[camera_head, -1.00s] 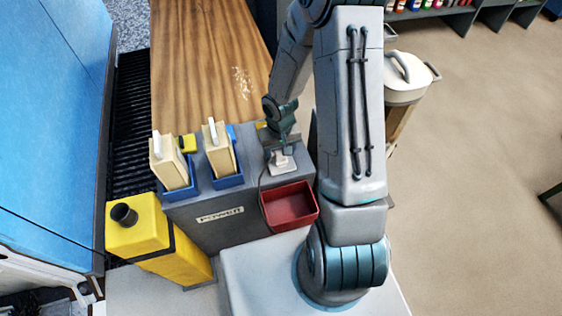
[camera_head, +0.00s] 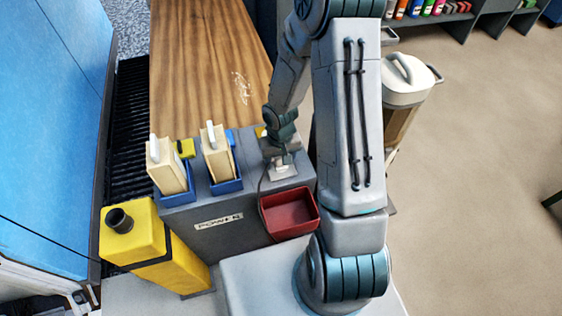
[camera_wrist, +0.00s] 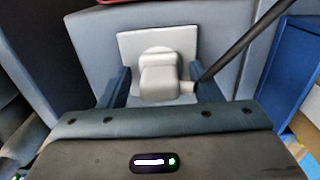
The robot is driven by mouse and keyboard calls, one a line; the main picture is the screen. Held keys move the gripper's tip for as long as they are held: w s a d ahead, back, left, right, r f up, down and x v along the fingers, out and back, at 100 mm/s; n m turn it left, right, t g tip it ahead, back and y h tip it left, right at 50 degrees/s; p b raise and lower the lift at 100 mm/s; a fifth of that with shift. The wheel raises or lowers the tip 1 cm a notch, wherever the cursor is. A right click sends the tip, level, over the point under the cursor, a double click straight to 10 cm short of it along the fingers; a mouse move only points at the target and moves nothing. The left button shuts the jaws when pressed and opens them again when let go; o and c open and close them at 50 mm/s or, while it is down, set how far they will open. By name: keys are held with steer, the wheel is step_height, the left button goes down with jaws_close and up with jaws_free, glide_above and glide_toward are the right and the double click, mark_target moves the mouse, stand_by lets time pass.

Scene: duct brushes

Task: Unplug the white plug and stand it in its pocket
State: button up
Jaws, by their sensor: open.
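The white plug (camera_wrist: 158,78) sits on a pale square plate (camera_wrist: 128,45) in the wrist view, with a dark cord (camera_wrist: 245,42) running from its side to the upper right. My gripper (camera_wrist: 160,82) is open, with one blue-grey finger on each side of the plug. Gaps show between the fingers and the plug, so it is not gripped. In the head view my gripper (camera_head: 281,150) is over the plate on the grey power block (camera_head: 240,222) and mostly hides the plug. A red open-topped box (camera_head: 289,231) hangs on the block's front face, empty.
Two cream blocks (camera_head: 166,168) with white handles stand in blue holders (camera_head: 226,187) left of my gripper. A yellow container (camera_head: 133,237) stands at the block's left. A wooden surface (camera_head: 205,60) lies behind. A white lidded container (camera_head: 405,82) stands to the right.

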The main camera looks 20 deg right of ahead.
stand_by(0.7)
jaws_close()
steer(key=shift+r, duration=0.1)
steer(key=shift+r, duration=0.1)
steer(key=shift+r+p, duration=2.25)
steer(key=shift+r, duration=0.6)
steer(key=shift+r, duration=0.1)
steer(key=shift+r+p, duration=1.15)
steer(key=shift+r, duration=0.3)
steer(key=shift+s+f, duration=0.1)
